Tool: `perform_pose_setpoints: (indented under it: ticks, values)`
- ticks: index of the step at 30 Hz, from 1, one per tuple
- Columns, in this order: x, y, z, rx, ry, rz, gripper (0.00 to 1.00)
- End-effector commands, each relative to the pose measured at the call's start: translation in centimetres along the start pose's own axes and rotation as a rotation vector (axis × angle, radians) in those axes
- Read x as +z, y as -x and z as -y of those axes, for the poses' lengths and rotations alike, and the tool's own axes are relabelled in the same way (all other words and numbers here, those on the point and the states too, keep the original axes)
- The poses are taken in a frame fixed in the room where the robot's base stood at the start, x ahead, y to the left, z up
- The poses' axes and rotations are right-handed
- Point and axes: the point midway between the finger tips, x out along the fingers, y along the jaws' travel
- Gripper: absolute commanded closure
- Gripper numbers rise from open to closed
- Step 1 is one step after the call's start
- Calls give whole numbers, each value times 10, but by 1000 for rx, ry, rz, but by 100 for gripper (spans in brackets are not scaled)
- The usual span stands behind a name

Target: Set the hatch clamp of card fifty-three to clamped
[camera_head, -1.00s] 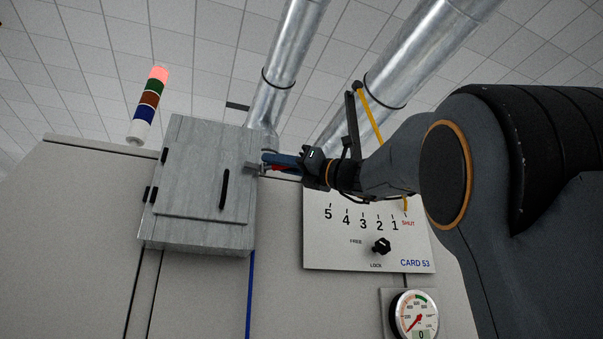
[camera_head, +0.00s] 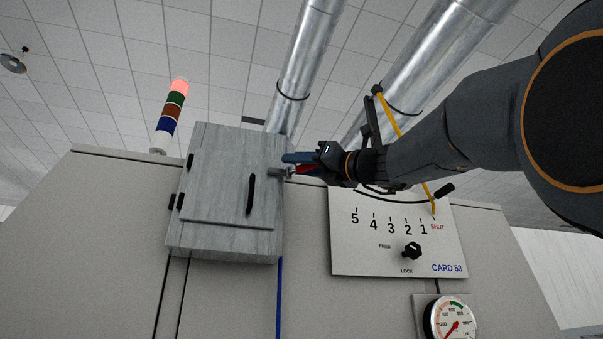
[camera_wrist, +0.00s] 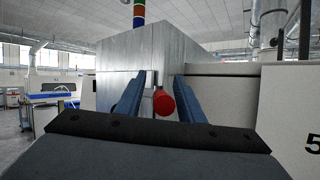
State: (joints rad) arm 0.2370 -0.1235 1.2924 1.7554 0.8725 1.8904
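The grey hatch box (camera_head: 222,240) with its closed door is on the face of card fifty-three at left of centre in the head view. The hatch clamp (camera_head: 278,172) is a small metal fitting at the box's right edge with a red handle (camera_head: 308,169). My gripper (camera_head: 290,163) is at the clamp, its blue fingers beside the red handle. In the wrist view my gripper (camera_wrist: 160,76) has its fingers apart. The red handle's round end (camera_wrist: 164,103) shows between them, close to the right finger, which hides part of it. I cannot tell whether they touch.
Right of the hatch is a white panel (camera_head: 350,255) with a 5-to-SHUT scale and a black FREE/LOCK knob (camera_head: 411,251). A gauge (camera_head: 451,319) sits below. A signal tower (camera_head: 170,118) and metal ducts (camera_head: 302,60) rise above.

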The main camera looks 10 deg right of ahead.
Motion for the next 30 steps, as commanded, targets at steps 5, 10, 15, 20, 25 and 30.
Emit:
perform_pose_setpoints:
  ticks: [5, 10, 15, 20, 25, 30]
  values:
    - [0, 0, 1, -1, -1, 0, 65]
    - [-1, 9, 2, -3, 1, 1, 65]
    - [-2, 35, 2, -5, 2, 1, 65]
    - [-2, 59, 2, -4, 1, 1, 65]
    - [-1, 74, 2, -3, 2, 1, 65]
    - [0, 78, 1, -1, 0, 0, 65]
